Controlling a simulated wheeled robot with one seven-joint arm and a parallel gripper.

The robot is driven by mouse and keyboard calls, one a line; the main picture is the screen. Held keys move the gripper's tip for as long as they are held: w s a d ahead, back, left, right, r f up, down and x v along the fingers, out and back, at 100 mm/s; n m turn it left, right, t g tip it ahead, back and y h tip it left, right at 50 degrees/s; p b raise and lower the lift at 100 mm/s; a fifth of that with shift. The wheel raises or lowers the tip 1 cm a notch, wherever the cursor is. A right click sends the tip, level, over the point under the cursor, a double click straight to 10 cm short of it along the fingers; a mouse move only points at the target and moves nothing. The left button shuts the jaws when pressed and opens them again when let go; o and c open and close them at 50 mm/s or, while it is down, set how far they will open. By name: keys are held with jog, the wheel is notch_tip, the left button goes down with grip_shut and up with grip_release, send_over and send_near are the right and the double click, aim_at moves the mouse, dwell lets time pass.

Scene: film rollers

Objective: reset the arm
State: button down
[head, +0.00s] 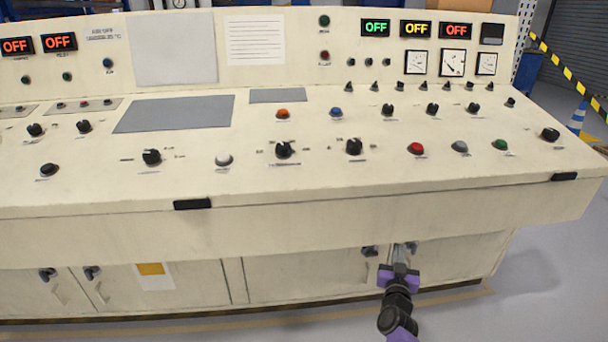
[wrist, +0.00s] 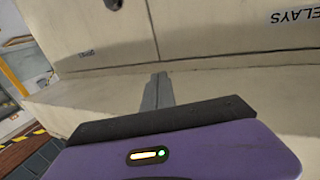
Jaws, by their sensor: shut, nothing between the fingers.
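My gripper (head: 401,250) is low in front of the cream control console (head: 330,218), near its lower cabinet doors in the head view. Its purple body and black arm links come up from the bottom edge. In the wrist view my gripper (wrist: 160,78) shows as grey fingers held together with nothing between them. The console's cream surface fills most of the view beyond them. I cannot tell whether the fingertips touch the console.
The console's front ledge overhangs the doors, with black handles (head: 192,204) on it. Knobs and coloured buttons, such as a red button (head: 416,148), cover the sloping top. Open floor (head: 545,265) lies to the right. A striped barrier tape (head: 568,72) hangs beyond.

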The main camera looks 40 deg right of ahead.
jog(key=s+a+r+n+t+y, duration=0.2)
jog(key=s+a+r+n+y, duration=0.15)
jog(key=s+a, duration=0.7)
jog(key=s+a+r+n+t+y, duration=0.15)
jog(key=s+a+n+y, duration=0.35)
jog(key=a, duration=1.1)
jog(key=s+a+r+n+t+y, duration=0.25)
jog(key=s+a+y, duration=0.25)
jog(key=s+a, duration=0.65)
jog(key=s+a+r+g+y, duration=0.1)
jog(key=s+a+r+y, duration=0.1)
jog(key=a+r, duration=0.65)
notch_tip(320, 180, up, 18)
jog(key=p, duration=1.9)
jog(key=shift+f, duration=0.15)
